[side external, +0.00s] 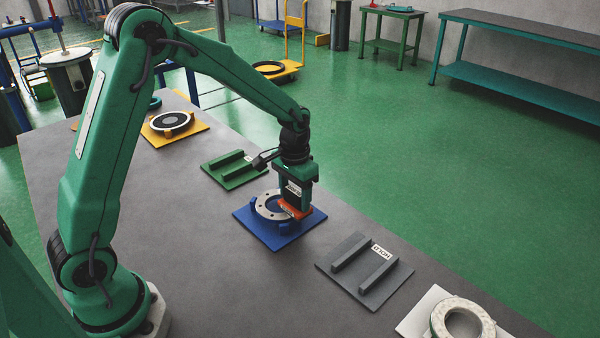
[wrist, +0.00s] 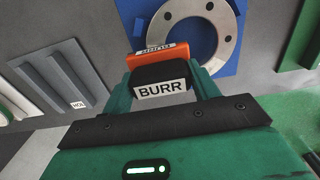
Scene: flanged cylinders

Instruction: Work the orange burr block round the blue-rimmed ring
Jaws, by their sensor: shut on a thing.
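The orange burr block (side external: 296,212) is in my gripper (side external: 295,204), which is shut on it. In the wrist view the orange block (wrist: 158,57) shows beyond the black part labelled BURR, at the left edge of the ring. The ring (side external: 270,206) is a flat grey metal flange with bolt holes, lying on a blue square plate (side external: 268,238) with blue blocks at its edge. It also shows in the wrist view (wrist: 230,50). The block is at the ring's right rim in the side view; whether it touches is hard to tell.
A green plate with two bars (side external: 234,170) lies behind, and a grey plate with two bars, labelled HOLD (side external: 364,270), to the right. A white plate with a pale ring (side external: 460,320) is at front right. A yellow plate with a dark-rimmed ring (side external: 172,124) is at back left.

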